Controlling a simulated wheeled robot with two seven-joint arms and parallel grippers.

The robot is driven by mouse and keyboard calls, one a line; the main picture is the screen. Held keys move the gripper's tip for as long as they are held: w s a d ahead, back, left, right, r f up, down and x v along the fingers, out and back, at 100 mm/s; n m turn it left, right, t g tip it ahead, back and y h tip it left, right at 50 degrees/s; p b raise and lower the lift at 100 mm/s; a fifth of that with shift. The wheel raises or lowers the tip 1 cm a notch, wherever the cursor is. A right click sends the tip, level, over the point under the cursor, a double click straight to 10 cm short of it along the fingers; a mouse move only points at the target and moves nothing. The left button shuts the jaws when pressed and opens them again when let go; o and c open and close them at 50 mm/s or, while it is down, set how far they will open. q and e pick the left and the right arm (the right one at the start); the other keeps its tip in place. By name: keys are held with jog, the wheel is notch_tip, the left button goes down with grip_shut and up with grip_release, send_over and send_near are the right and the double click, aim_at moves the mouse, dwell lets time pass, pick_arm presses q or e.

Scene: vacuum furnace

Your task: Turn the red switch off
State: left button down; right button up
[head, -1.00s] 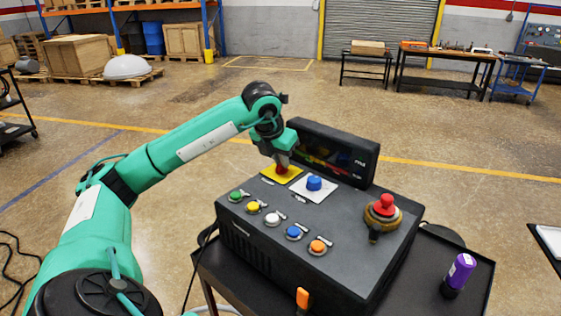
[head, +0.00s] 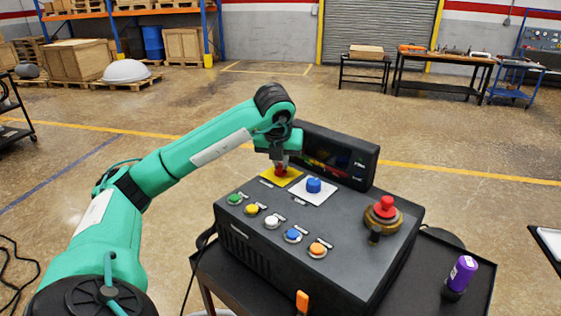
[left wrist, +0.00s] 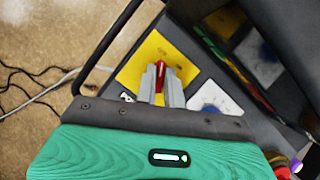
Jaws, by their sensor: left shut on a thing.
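The red switch (head: 281,170) sits on a yellow plate (head: 268,179) at the back left of the black control box (head: 330,225). In the left wrist view the red switch (left wrist: 161,72) shows between the two grey fingers, over the yellow plate (left wrist: 135,68). My left gripper (head: 281,164) reaches down from above and is shut on the red switch. Its fingers (left wrist: 161,80) hide part of the switch, so I cannot read its exact position. My right gripper is not in view.
A blue knob (head: 313,185) on a white plate stands just right of the switch. A red emergency button (head: 386,206) is at the box's right. Several coloured buttons line the front. A dark display (head: 340,155) rises behind the switch. A purple-topped cylinder (head: 461,273) stands on the cart.

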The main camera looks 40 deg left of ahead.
pick_arm(q)
jog(key=c, duration=1.5)
grip_release()
jog(key=shift+r, duration=0.1)
jog(key=shift+s+r, duration=0.1)
jog(key=shift+r, duration=0.2)
jog(key=b+v, duration=0.1)
jog(key=v, duration=0.3)
jog(key=shift+d+r, duration=0.1)
jog(key=p+v, duration=0.2)
jog(key=v, duration=0.6)
jog(key=shift+s+r, duration=0.2)
jog(key=shift+r, duration=0.2)
jog(key=shift+f, duration=0.1)
